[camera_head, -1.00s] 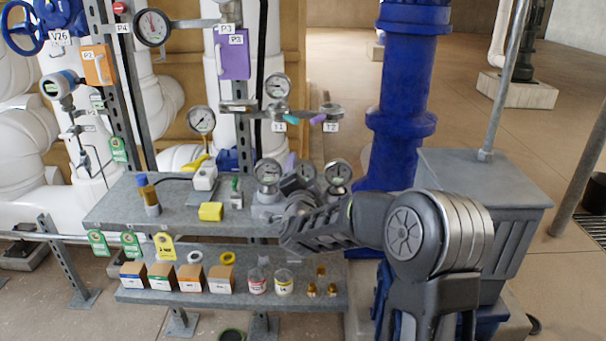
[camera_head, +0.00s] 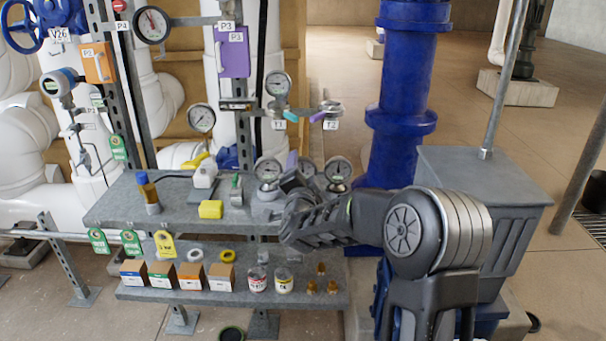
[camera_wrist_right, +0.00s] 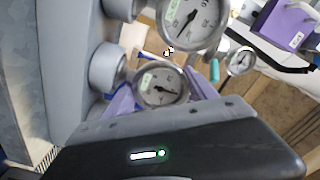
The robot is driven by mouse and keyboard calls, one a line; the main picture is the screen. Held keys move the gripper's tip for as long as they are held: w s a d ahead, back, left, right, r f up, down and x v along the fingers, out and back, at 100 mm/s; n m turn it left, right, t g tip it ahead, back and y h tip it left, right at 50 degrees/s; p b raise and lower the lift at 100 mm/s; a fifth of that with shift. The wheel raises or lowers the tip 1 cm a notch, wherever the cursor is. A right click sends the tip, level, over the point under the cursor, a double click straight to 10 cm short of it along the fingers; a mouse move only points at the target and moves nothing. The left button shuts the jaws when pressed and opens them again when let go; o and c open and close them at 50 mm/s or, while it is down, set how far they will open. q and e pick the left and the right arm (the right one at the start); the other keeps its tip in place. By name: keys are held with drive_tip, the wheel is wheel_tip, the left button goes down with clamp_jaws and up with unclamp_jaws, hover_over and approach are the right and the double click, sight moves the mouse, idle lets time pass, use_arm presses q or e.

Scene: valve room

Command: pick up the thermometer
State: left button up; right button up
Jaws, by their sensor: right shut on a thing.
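Three round dial gauges stand in a row at the right end of the grey upper shelf (camera_head: 180,215). The middle one, taken as the thermometer (camera_head: 307,167), is partly hidden behind my right gripper (camera_head: 296,172) in the head view. In the right wrist view the thermometer (camera_wrist_right: 160,83) has a white face, a dark needle and a pale green label. It sits between the purple fingers of my right gripper (camera_wrist_right: 160,95), which are shut on it. Their exact contact is hidden behind the gripper body. My left gripper is not in view.
Another dial gauge (camera_head: 268,171) stands close on the left and one (camera_head: 338,171) on the right. A yellow block (camera_head: 210,210) lies on the upper shelf. Boxes and jars (camera_head: 257,280) stand on the lower shelf. A blue pipe (camera_head: 400,90) rises behind my right arm.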

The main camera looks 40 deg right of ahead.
drive_tip(key=shift+c, duration=1.3)
wheel_tip(320, 180, up, 10)
drive_tip(key=shift+r+p, duration=0.1)
drive_tip(key=shift+p, duration=0.3)
drive_tip(key=o, duration=0.8)
drive_tip(key=shift+c, duration=0.2)
drive_tip(key=c, duration=0.6)
drive_tip(key=shift+o, duration=0.2)
